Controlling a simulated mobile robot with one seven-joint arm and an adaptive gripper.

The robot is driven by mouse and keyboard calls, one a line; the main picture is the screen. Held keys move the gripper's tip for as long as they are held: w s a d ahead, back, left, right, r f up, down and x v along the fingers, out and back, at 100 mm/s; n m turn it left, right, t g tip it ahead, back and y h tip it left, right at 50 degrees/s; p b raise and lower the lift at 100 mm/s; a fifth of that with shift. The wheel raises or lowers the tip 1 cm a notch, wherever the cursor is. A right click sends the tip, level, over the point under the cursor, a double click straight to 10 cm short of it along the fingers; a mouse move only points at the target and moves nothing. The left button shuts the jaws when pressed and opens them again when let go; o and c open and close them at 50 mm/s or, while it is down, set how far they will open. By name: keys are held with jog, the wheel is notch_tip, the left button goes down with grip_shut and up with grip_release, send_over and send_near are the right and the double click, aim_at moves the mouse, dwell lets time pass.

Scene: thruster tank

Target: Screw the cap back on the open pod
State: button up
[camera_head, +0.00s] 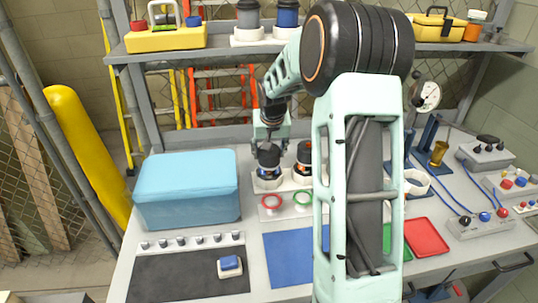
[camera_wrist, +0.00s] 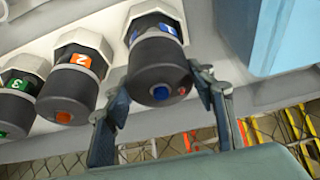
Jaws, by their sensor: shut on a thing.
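My gripper (camera_wrist: 160,88) is shut on a dark grey cap (camera_wrist: 157,70) with a blue button on its end, one finger on each side. The cap lies over the end of the blue-labelled pod (camera_wrist: 155,29), which stands in a white hexagonal holder. I cannot tell whether the cap is seated or has a thin gap beneath it. In the head view my gripper (camera_head: 270,143) points down over this pod (camera_head: 269,170) at the back of the bench. The orange-labelled pod (camera_wrist: 79,67) and green-labelled pod (camera_wrist: 20,85) stand beside it with dark caps on.
A blue box (camera_head: 187,190) stands close left of the held pod. A red ring (camera_head: 271,201) and a green ring (camera_head: 302,198) lie in front of the pods. A shelf (camera_head: 220,52) runs above behind. My arm hides part of the bench.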

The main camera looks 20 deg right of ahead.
jog(key=shift+a+f+m+g+h+b, duration=0.15)
jog(key=shift+m+h+b, duration=0.1)
jog(key=shift+m+b, duration=0.55)
jog(key=shift+d+m+g+h+b, duration=0.15)
jog(key=shift+m+h+b, duration=0.1)
jog(key=shift+m+b, duration=0.55)
jog(key=m+h, duration=0.1)
jog(key=m, duration=0.2)
jog(key=shift+a+g+b, duration=0.1)
jog(key=shift+g+b, duration=0.2)
jog(key=m+g+h+p, duration=0.1)
jog(key=m, duration=0.3)
jog(key=shift+r, duration=0.2)
jog(key=shift+f+m+g+p, duration=0.1)
jog(key=shift+m+g+p, duration=0.5)
jog(key=shift+m, duration=0.9)
jog(key=o, duration=1.2)
jog(key=shift+c, duration=0.2)
